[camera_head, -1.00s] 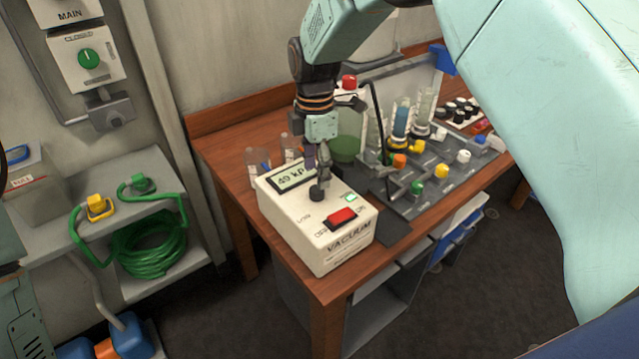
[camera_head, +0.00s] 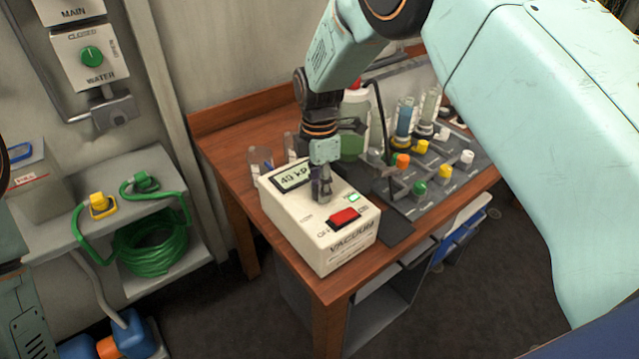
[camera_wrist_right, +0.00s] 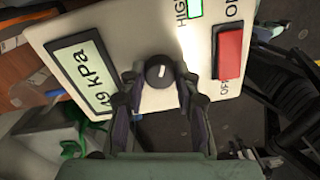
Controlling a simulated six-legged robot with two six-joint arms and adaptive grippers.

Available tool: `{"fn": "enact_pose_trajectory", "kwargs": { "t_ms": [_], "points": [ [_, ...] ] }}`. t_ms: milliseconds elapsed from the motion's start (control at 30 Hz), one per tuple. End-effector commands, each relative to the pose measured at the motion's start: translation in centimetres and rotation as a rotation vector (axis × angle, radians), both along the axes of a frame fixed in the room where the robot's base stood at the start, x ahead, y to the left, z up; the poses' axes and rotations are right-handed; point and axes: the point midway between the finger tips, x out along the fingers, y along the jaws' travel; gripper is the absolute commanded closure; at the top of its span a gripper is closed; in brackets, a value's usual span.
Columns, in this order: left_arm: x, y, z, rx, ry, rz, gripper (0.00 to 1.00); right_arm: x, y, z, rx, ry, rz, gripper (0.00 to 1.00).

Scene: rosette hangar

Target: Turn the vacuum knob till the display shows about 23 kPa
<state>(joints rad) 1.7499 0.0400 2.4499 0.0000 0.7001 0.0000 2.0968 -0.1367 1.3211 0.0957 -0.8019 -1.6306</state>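The white vacuum box (camera_head: 315,255) sits at the near left corner of the wooden table. Its display (camera_head: 293,177) reads 49 kPa, clearest in the right wrist view (camera_wrist_right: 80,75). The black round vacuum knob (camera_wrist_right: 159,72) has a white pointer mark. My right gripper (camera_head: 321,197) points down over the knob and hides it in the head view. In the right wrist view the gripper's two fingers (camera_wrist_right: 157,77) are open, one on each side of the knob, with small gaps visible. My left gripper is out of view.
A red switch (camera_head: 343,218) sits close to the knob on the box top. A grey valve panel (camera_head: 428,197) with coloured knobs and bottles stands to the right.

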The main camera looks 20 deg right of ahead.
Motion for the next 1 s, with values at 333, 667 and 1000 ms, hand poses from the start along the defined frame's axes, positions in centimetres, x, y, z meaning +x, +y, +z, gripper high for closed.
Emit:
{"fn": "enact_pose_trajectory", "kwargs": {
  "t_ms": [333, 667, 1000],
  "points": [
    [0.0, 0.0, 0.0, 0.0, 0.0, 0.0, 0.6, 0.1, 0.0, 0.1, 0.0, -0.003, 0.0, 1.0],
    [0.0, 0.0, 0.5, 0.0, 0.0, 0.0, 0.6, 0.1, 0.0, 0.2, 0.0, -0.002, -0.058, 1.0],
    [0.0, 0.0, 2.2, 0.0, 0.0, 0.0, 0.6, 0.1, -0.1, 0.3, -0.001, -0.003, -0.317, 1.0]
  ]
}}
